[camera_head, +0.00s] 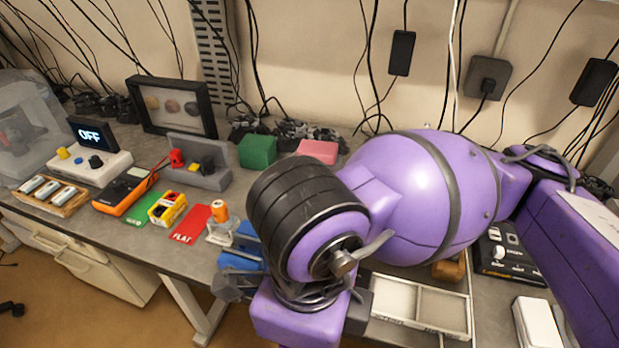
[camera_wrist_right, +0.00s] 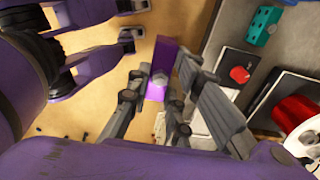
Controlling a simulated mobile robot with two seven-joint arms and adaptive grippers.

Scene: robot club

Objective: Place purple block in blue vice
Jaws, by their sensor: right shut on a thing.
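The purple block (camera_wrist_right: 163,62) shows in the right wrist view between the grey fingers of my right gripper (camera_wrist_right: 160,80), which is shut on it. Brown floor shows behind the block. In the head view my right arm hides the block, and only grey parts of the right gripper (camera_head: 230,286) show at the arm's left side. The blue vice (camera_head: 242,250) is at the table's front edge, partly hidden behind my arm. The right gripper parts are just in front of the vice; I cannot tell whether they touch. My left gripper is in neither view.
Left of the vice are a white stand with an orange spool (camera_head: 221,222), a red FLAT card (camera_head: 191,223), a yellow battery holder (camera_head: 167,208) and an orange multimeter (camera_head: 127,191). Behind are green (camera_head: 257,151) and pink (camera_head: 318,151) blocks. A divided tray (camera_head: 420,304) lies right.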

